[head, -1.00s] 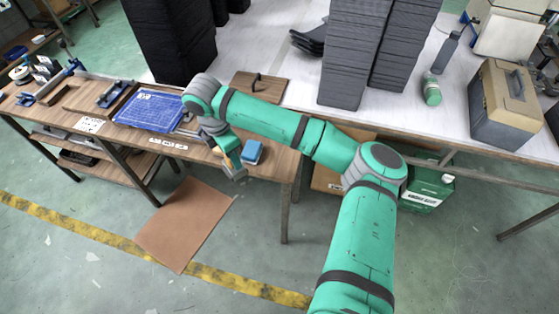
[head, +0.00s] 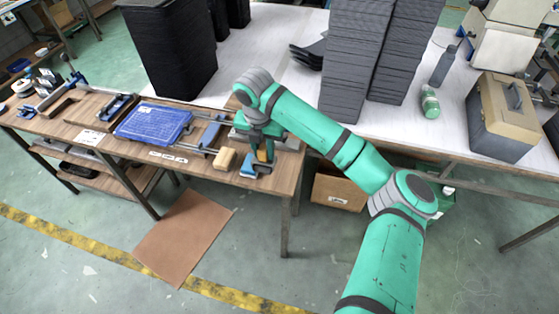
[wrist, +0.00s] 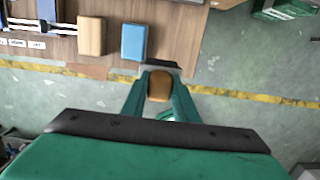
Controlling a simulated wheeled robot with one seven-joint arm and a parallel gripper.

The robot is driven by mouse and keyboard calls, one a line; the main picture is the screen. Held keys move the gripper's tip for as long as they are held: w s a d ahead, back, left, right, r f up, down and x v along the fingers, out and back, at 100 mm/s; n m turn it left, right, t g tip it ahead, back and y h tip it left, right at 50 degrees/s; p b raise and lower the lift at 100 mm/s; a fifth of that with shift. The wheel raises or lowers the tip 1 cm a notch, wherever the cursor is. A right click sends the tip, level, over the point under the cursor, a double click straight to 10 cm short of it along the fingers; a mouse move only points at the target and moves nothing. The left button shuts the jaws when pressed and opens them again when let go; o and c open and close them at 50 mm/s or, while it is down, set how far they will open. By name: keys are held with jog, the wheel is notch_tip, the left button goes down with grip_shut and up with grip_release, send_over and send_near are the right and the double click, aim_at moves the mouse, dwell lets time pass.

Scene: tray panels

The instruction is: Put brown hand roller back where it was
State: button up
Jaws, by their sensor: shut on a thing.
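My gripper (wrist: 158,98) is shut on the brown hand roller (wrist: 160,84), whose rounded brown end shows between the two green fingers in the wrist view. In the head view, my gripper (head: 264,160) is at the right end of the wooden workbench (head: 276,186), near its front edge. Only a small orange-brown part of the roller shows there. A tan block (head: 225,159) and a blue block (head: 248,166) are beside the gripper on its left. Both also show in the wrist view, the tan block (wrist: 91,36) left of the blue block (wrist: 134,42). The roller's lower part is hidden.
A blue case (head: 152,123) and a rail tool (head: 210,134) lie left on the bench, behind paper labels (head: 168,157). Tall black stacks (head: 170,50) stand behind. A cardboard box (head: 340,190) is below at right.

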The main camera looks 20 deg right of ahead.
jog(key=d+f, duration=0.2)
jog(key=f, duration=0.1)
jog(key=w+d+f, duration=0.1)
jog(key=d+f, duration=0.1)
jog(key=f, duration=0.1)
jog(key=w+d+f, duration=0.1)
jog(key=d+f, duration=0.1)
jog(key=f, duration=0.1)
jog(key=shift+w, duration=0.2)
jog(key=shift+f, duration=0.3)
jog(key=shift+a+f, duration=0.1)
jog(key=shift+f, duration=0.25)
